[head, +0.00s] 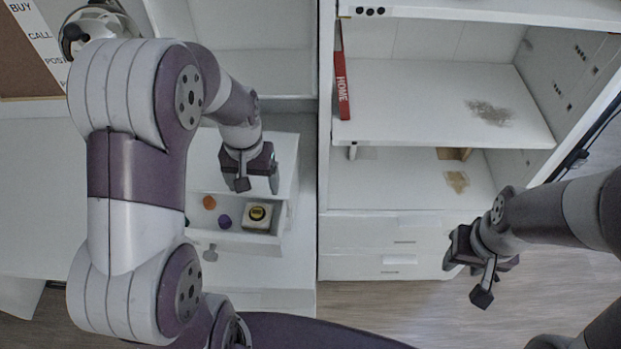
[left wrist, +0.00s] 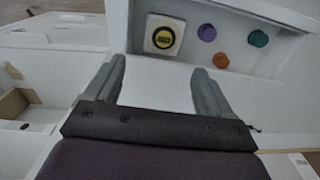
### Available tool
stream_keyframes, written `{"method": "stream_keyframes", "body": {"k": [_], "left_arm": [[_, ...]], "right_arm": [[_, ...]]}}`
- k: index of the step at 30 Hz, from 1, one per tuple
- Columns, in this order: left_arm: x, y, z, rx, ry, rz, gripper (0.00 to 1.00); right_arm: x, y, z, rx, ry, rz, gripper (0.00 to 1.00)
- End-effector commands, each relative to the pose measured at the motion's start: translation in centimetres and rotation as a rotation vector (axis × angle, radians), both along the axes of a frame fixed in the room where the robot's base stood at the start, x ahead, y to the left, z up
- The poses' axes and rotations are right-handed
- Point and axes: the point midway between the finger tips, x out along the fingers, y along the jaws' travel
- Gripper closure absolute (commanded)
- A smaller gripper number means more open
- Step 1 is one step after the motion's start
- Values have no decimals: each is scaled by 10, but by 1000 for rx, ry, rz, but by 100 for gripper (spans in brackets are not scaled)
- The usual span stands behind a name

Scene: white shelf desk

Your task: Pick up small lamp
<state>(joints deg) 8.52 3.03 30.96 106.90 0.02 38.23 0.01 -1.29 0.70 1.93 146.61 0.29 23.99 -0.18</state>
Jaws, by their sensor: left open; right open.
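A rounded silver-grey object with a dark rim, which looks like the small lamp (head: 97,24), stands at the top left in the head view. My left arm partly hides it, and the left wrist view does not show it. My left gripper (head: 254,185) is open and empty above a small white drawer unit (head: 286,150), well to the right of the lamp and nearer to me. Its spread fingers also show in the left wrist view (left wrist: 158,88). My right gripper (head: 478,275) is open and empty at the lower right, in front of the shelf desk's drawers.
The unit's open drawer (head: 236,238) holds a box with a yellow-and-black disc (head: 258,214), an orange piece (head: 209,202), a purple piece (head: 225,221) and a green piece (left wrist: 258,38). A red book (head: 342,84) stands on the right shelf. The desk at left looks clear.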

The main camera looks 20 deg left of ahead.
Motion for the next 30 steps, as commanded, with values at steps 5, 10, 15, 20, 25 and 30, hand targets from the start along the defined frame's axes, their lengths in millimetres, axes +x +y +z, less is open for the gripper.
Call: {"method": "stream_keyframes", "body": {"k": [5, 10, 15, 20, 25, 30], "left_arm": [[-3, 0, -22, -3, 23, 1, 17], [-2, 0, -59, -3, 20, 0, 17], [-1, 1, -78, -3, 19, 0, 17], [6, 1, -109, -3, 20, 1, 17], [6, 1, -124, -2, 16, 0, 17], [6, 1, -124, -2, 15, 0, 17]], "right_arm": [[-1, 0, 0, 0, 0, 0, 57], [-1, 0, 0, 0, 0, 1, 57], [0, 0, 1, 0, 0, 0, 57], [0, 0, 4, 0, 0, 0, 57], [0, 0, 3, 0, 0, 0, 57], [0, 0, 3, 0, 0, 0, 57]]}}
